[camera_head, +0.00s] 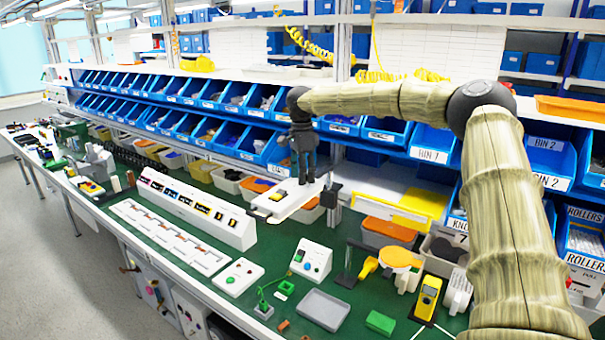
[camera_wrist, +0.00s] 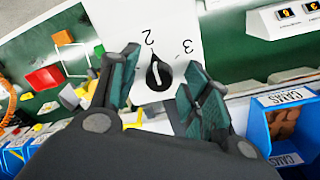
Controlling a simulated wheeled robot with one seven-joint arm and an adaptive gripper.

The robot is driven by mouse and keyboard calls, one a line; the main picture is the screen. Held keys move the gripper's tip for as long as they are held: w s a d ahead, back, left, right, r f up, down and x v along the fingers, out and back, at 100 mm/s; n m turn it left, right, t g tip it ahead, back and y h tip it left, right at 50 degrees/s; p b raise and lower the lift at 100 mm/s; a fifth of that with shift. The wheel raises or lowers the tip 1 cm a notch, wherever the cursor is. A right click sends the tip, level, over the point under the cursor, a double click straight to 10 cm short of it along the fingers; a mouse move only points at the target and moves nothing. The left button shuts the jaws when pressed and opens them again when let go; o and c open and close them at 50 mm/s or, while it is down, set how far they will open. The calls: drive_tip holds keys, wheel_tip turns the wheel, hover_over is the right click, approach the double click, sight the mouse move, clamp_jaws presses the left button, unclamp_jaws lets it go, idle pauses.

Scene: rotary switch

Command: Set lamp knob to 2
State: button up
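The lamp knob (camera_wrist: 159,76) is a black teardrop shape with a white line, on a white panel (camera_wrist: 178,18) in the wrist view. Its narrow end points up in the picture, roughly toward the printed 2. A 3 is printed to the right; no 1 shows. My gripper (camera_wrist: 162,62) is open, with one finger on each side of the knob and visible gaps between. In the head view my gripper (camera_head: 303,178) points down over the white switch box (camera_head: 272,208). The knob cannot be made out there.
A long white panel with small displays (camera_head: 195,207) stands left of the box on the green bench. A dark post (camera_head: 331,205) stands close on the right. Blue bins (camera_head: 215,130) line the back. A button box (camera_head: 311,260) and grey tray (camera_head: 322,309) are nearer.

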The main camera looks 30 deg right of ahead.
drive_tip(key=shift+d+r, duration=0.1)
drive_tip(key=shift+r, duration=0.05)
drive_tip(key=shift+s+r, duration=0.1)
drive_tip(key=shift+r, duration=0.05)
wheel_tip(320, 180, up, 12)
drive_tip(key=shift+w+f, duration=0.2)
drive_tip(key=shift+w, duration=0.15)
idle(0.6)
